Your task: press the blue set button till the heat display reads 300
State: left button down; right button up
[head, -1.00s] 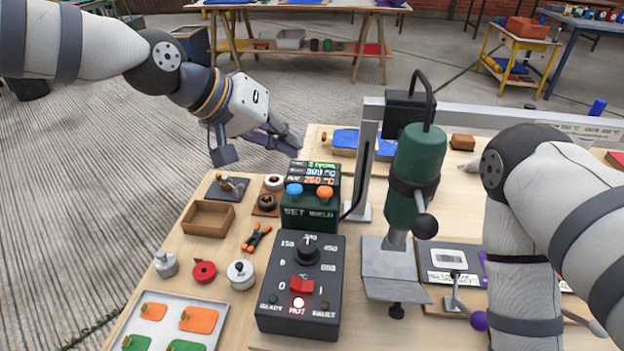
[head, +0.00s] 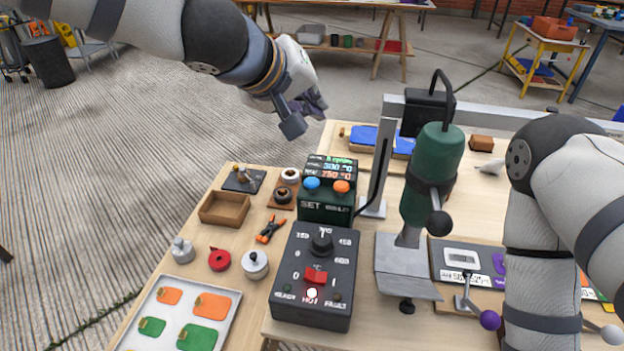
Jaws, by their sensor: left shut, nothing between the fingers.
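The blue set button (head: 312,183) sits at the left on the front of a dark green control box (head: 326,213), above the word SET. An orange button (head: 341,186) is beside it, above a second word, probably HOLD. The heat display (head: 331,169) is above the buttons. Its middle line seems to read 300 °C, and a red line below reads about 250 or 750 °C; the digits are small. My left gripper (head: 316,108) is shut and empty, in the air above and behind the box, apart from the button. My right arm is at the right; its gripper is out of the picture.
A black dial box (head: 316,276) with a red switch and lit HOT lamp stands in front of the control box. A green drill-like tool on a stand (head: 432,180) is to the right. A wooden tray (head: 224,209) and small parts lie left.

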aim_at(307, 180)
pick_arm(q)
jog(key=shift+s+a+f+y, duration=0.6)
jog(key=shift+a+f+y, duration=0.05)
jog(key=shift+f+y, duration=0.05)
notch_tip(307, 180, down, 4)
jog(key=shift+r+g, duration=0.1)
jog(key=shift+g, duration=0.2)
notch_tip(307, 180, down, 4)
jog(key=shift+r+b, duration=0.1)
jog(key=shift+b, duration=1.05)
jog(key=shift+f, duration=0.6)
pick_arm(e)
jog(key=shift+g, duration=0.8)
jog(key=shift+s+f, duration=1.7)
jog(key=shift+s, duration=0.1)
pick_arm(q)
jog(key=shift+f, duration=0.1)
